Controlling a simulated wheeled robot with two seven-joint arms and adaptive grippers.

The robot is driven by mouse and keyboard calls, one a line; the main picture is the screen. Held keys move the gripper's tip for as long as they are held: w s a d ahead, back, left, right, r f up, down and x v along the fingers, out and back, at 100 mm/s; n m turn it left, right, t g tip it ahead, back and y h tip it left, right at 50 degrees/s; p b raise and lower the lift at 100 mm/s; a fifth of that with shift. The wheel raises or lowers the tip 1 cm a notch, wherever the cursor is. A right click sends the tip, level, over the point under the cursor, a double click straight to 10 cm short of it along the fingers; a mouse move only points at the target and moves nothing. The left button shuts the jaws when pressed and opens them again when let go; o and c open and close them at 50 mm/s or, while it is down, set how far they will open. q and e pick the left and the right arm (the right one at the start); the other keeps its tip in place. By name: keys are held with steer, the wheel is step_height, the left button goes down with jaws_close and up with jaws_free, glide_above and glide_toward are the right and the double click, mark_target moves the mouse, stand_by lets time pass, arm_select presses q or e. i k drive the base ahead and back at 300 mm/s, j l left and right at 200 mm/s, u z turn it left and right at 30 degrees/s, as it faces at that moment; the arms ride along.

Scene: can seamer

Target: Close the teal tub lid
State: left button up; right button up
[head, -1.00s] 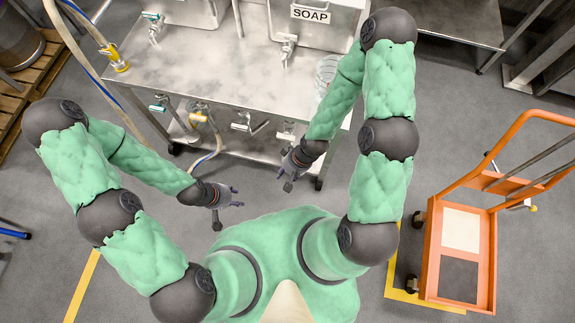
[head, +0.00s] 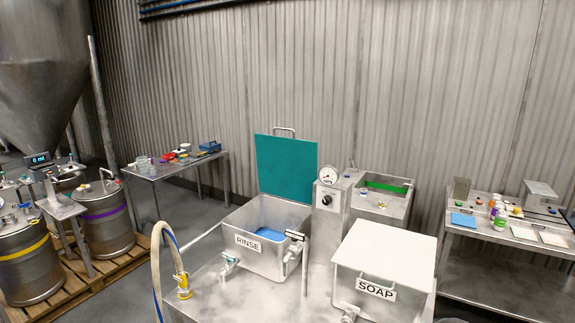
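The teal lid (head: 286,167) stands upright and open at the back of the rinse tub, with a metal handle (head: 284,130) on its top edge. The rinse tub (head: 237,258) is a metal box with a RINSE label, sitting on the steel counter; blue shows inside it. Neither of my grippers is in the head view now, so I cannot see whether they are open or shut.
The soap tub (head: 350,286) stands to the right under a white lid (head: 386,256). A gauge box (head: 330,215) stands between and behind the tubs. A yellow-fitted hose (head: 182,280) rises at the counter's left. Drums (head: 103,213) stand on a pallet at left.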

mark_target(288, 168)
steer(key=i+j+u, duration=0.25)
steer(key=j+u, duration=0.15)
steer(key=j, duration=0.2)
steer(key=i+j+u, duration=0.4)
steer(key=j, duration=0.2)
steer(key=i+j+u, duration=0.3)
steer(key=j+u, duration=0.15)
steer(key=i+j+u, duration=0.1)
steer(key=i+j, duration=0.15)
steer(key=i, duration=0.2)
steer(key=i+j+u, duration=0.1)
steer(key=i, duration=0.4)
steer(key=i+j+u, duration=0.1)
steer(key=i, duration=0.4)
steer(key=i+l+z, duration=0.25)
steer(key=i+z, duration=0.75)
steer(key=i+j+z, duration=0.1)
steer(key=i+z, duration=0.4)
steer(key=i+j+z, duration=0.35)
steer(key=i+z, duration=0.15)
